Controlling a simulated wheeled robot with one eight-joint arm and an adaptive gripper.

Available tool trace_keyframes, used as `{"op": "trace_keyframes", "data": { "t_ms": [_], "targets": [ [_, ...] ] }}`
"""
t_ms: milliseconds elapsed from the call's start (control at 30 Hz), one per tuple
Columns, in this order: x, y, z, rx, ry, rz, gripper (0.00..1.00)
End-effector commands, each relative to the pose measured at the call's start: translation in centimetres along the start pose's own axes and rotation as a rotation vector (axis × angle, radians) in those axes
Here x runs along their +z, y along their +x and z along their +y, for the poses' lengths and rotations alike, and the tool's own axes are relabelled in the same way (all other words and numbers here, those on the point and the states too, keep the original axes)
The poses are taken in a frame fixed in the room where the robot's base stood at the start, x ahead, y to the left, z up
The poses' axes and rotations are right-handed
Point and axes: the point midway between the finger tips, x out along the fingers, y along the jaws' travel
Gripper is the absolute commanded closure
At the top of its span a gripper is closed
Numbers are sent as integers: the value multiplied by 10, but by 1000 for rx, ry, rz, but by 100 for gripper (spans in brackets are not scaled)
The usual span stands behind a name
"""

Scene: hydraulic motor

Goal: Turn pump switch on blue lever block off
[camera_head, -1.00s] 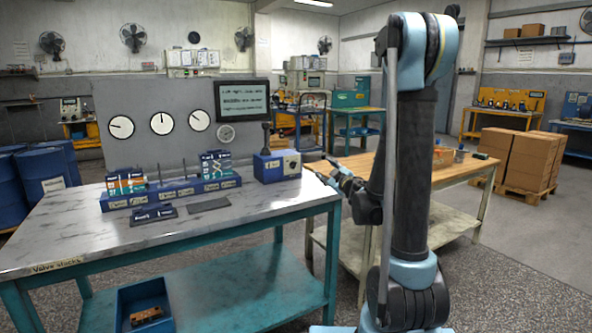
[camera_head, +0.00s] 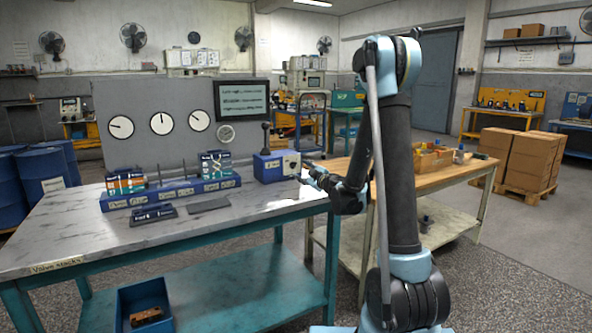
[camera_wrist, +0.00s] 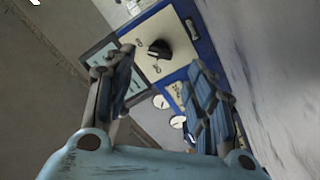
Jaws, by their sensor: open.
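The blue lever block (camera_head: 270,167) stands at the right end of the marble-topped bench, with a black lever upright on it and a pale front panel. In the wrist view the block's cream panel (camera_wrist: 151,33) carries a black rotary pump switch (camera_wrist: 159,49), which lies ahead of the fingers and a little left of the space between them. My gripper (camera_wrist: 165,85) is open and empty, with a finger on each side of the view and the switch apart from both. In the head view my gripper (camera_head: 306,171) is just right of the block, close to its panel side.
A blue rack (camera_head: 170,191) with valve blocks and labels stands left of the lever block. A dark screen (camera_head: 242,101) and gauges (camera_head: 161,123) are behind. A wooden table (camera_head: 437,170) stands to the right. The bench's front right top is clear.

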Motion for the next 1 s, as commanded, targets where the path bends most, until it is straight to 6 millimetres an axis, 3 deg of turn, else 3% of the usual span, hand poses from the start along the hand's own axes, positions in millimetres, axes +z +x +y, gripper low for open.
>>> {"op": "trace_keyframes", "data": {
  "t_ms": [200, 400, 867, 1000],
  "targets": [
    [0, 38, 0, -1, 0, 1, 50],
    [0, 62, 0, 0, 0, 0, 50],
    [0, 71, 0, 0, 0, 0, 50],
    [0, 71, 0, 0, 0, 0, 82]
  ]
}}
